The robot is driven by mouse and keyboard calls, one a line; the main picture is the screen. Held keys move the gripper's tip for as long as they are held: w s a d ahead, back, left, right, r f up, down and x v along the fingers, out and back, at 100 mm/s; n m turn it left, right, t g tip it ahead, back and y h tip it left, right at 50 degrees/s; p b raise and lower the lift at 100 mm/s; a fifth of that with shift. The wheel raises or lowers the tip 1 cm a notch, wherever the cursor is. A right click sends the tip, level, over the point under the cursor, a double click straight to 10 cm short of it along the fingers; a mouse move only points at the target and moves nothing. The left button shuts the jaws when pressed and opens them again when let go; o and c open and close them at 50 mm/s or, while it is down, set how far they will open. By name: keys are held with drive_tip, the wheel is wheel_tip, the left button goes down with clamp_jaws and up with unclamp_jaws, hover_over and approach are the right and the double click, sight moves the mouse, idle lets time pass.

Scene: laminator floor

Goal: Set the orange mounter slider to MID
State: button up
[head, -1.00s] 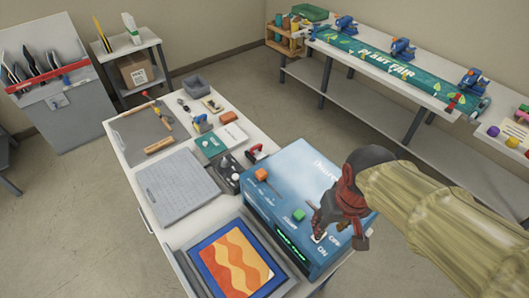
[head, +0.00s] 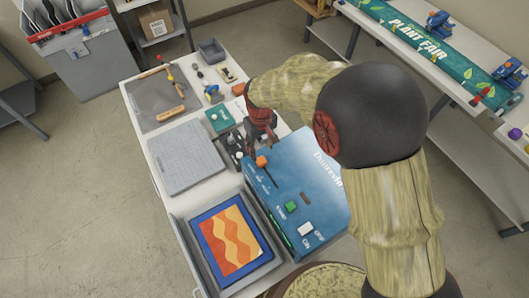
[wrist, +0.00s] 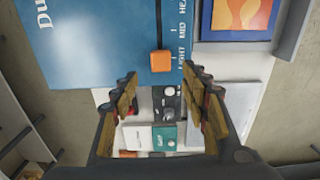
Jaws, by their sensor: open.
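The orange slider knob (head: 262,161) sits at the back-left end of its slot on top of the blue mounter (head: 318,180). In the wrist view the orange knob (wrist: 161,62) is beside the word LIGHT; MID and a partly cut-off HEAVY label lie further along the slot. My gripper (head: 258,143) is over the back-left edge of the mounter, close to the knob. In the wrist view my gripper (wrist: 160,78) is open and empty, its fingers on either side of the knob's line. Whether they touch it I cannot tell.
The mounter also carries a green button (head: 291,206) and a white ON/OFF switch (head: 305,229). A framed orange-and-blue picture (head: 232,239) lies in front. A grey board (head: 185,155), a dark knobbed box (head: 231,148) and small tools are on the left of the table.

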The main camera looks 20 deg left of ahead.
sight(261, 160)
wheel_tip(261, 160, down, 7)
drive_tip(key=shift+f+p, duration=0.2)
drive_tip(key=shift+p, duration=0.4)
drive_tip(key=shift+s, duration=0.1)
drive_tip(key=c, duration=1.2)
clamp_jaws()
